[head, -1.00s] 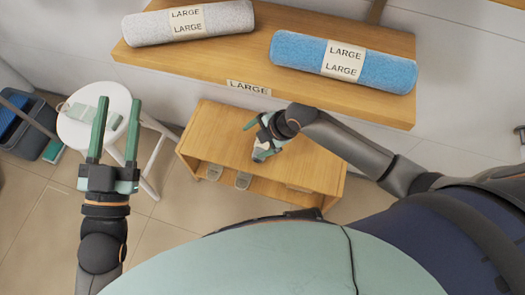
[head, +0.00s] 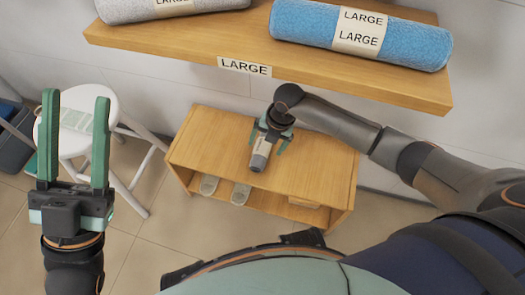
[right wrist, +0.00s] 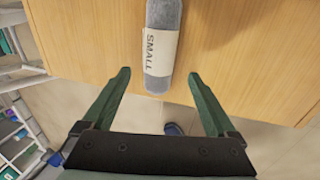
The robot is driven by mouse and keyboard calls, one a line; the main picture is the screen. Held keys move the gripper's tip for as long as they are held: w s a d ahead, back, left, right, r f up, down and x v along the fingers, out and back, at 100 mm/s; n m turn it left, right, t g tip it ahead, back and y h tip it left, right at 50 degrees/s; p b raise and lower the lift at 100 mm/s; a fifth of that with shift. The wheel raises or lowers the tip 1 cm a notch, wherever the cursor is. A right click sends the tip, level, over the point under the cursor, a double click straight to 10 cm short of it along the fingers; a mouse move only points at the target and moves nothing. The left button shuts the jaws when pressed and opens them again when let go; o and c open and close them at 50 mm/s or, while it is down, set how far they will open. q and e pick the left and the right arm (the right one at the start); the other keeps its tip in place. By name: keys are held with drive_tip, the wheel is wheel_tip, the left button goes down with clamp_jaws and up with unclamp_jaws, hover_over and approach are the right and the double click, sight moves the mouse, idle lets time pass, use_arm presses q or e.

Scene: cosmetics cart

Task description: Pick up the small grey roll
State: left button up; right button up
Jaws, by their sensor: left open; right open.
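The small grey roll (head: 260,154) lies on top of the low wooden bench, with a pale band that reads SMALL in the right wrist view (right wrist: 161,50). My right gripper (head: 269,149) is open above the bench, its fingers on either side of the roll in the head view. In the right wrist view the roll's near end lies between and just beyond the fingertips (right wrist: 158,74), with gaps on both sides; I cannot tell the height gap. My left gripper (head: 75,100) is open and empty at the left, far from the roll.
The bench (head: 320,172) has slippers (head: 209,185) on its lower shelf. Above it, a wooden wall shelf (head: 200,47) labelled LARGE holds a large grey roll (head: 215,4) and a large blue roll (head: 300,22). A white stool (head: 75,143) stands behind my left gripper.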

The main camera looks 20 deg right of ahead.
sight(263, 151)
drive_tip(key=b+x, duration=0.3)
drive_tip(key=x, duration=0.2)
drive_tip(key=shift+f+b, duration=0.1)
drive_tip(key=shift+b, duration=0.2)
clamp_jaws()
idle(0.5)
